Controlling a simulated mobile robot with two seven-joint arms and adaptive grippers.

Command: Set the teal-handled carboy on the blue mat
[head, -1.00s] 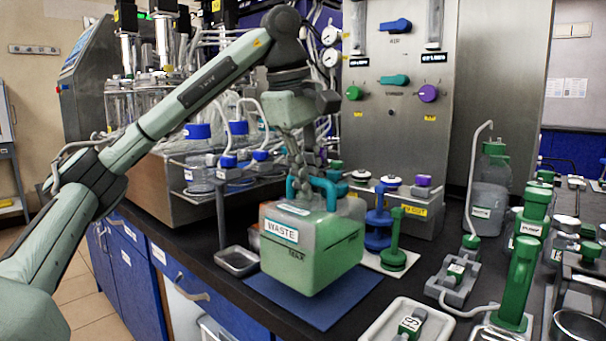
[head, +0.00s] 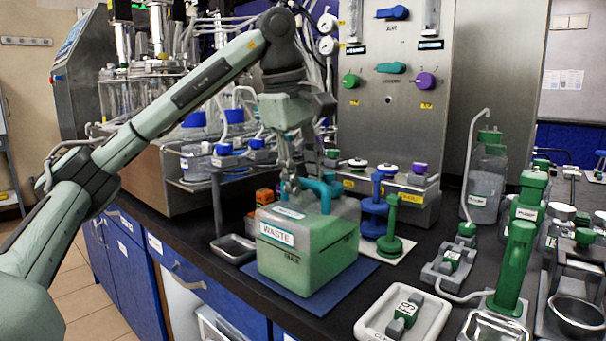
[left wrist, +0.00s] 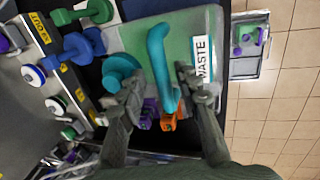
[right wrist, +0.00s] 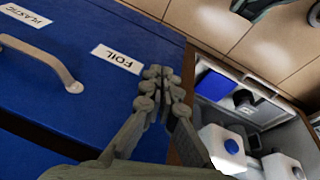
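The teal-handled carboy (head: 308,255), a boxy clear jug with green liquid and a WASTE label, stands upright on the blue mat (head: 335,292). Its teal handle (head: 325,192) is on top; carboy (left wrist: 187,22) and handle (left wrist: 158,60) also show in the left wrist view. My left gripper (head: 290,180) is over the carboy's top. In the left wrist view its fingers (left wrist: 160,92) are spread on either side of the handle, with a gap showing on at least one side. My right gripper (right wrist: 158,76) is shut and empty, away in front of blue drawers.
A small steel tray (head: 234,248) sits left of the carboy. Blue and green handled pieces (head: 390,245) stand close on its right. A white tray (head: 375,325) with a tagged part lies at front right. An orange block (head: 264,196) is behind the carboy.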

